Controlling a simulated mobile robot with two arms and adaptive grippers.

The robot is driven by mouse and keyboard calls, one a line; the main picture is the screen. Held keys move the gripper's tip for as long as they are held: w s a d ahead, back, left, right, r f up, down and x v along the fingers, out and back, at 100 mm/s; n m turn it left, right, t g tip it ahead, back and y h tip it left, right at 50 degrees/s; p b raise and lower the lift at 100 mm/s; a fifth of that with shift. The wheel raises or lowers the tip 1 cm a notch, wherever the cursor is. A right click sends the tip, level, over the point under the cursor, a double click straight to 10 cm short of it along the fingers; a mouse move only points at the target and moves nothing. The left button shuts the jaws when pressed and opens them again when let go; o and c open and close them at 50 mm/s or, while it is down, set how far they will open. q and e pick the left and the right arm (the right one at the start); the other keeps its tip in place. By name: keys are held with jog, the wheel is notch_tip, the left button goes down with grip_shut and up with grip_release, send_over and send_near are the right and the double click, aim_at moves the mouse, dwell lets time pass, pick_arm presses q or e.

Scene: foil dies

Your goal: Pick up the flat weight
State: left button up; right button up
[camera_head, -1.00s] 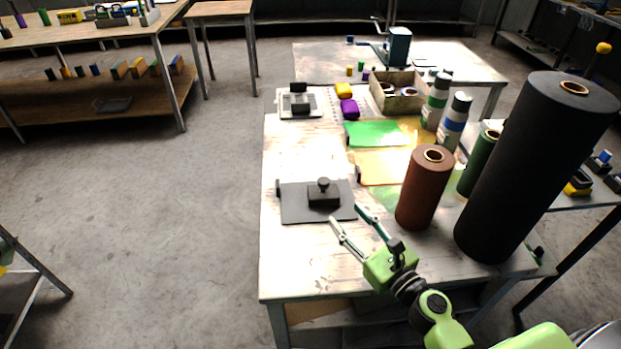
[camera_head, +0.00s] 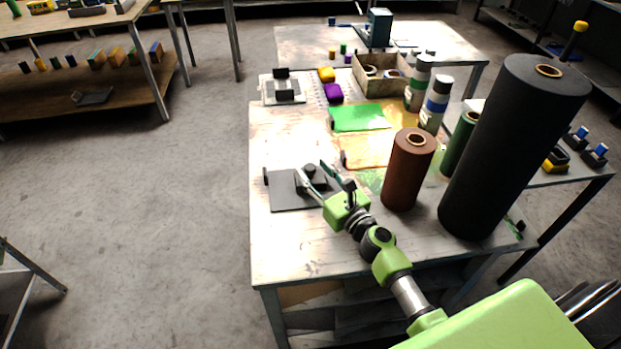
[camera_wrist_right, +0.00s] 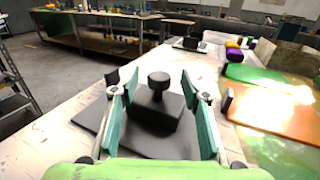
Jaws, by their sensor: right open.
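The flat weight (camera_wrist_right: 156,110) is a dark block with a round knob on top. It stands on a dark grey mat (camera_head: 288,198) near the left edge of the table. In the head view the weight (camera_head: 310,178) is partly hidden by my right gripper (camera_head: 322,170). The right gripper is open; in the right wrist view its two teal-lined fingers (camera_wrist_right: 160,108) stand on either side of the weight, with gaps showing beside the knob. I cannot tell whether the fingers touch the block. My left gripper is not in view.
To the right stand a brown roll (camera_head: 408,170), a green roll (camera_head: 460,143) and a tall black roll (camera_head: 512,150). Green (camera_head: 360,118) and orange (camera_head: 375,151) sheets lie behind the weight. A wooden box (camera_head: 382,82) and purple block (camera_head: 333,93) stand farther back. The front-left tabletop is clear.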

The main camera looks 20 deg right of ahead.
jog(key=shift+w+a, duration=0.25)
jog(key=shift+w, duration=0.9)
jog(key=shift+w+f, duration=0.1)
jog(key=shift+w, duration=0.05)
grip_shut()
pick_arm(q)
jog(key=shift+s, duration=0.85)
pick_arm(e)
jog(key=shift+r, duration=0.3)
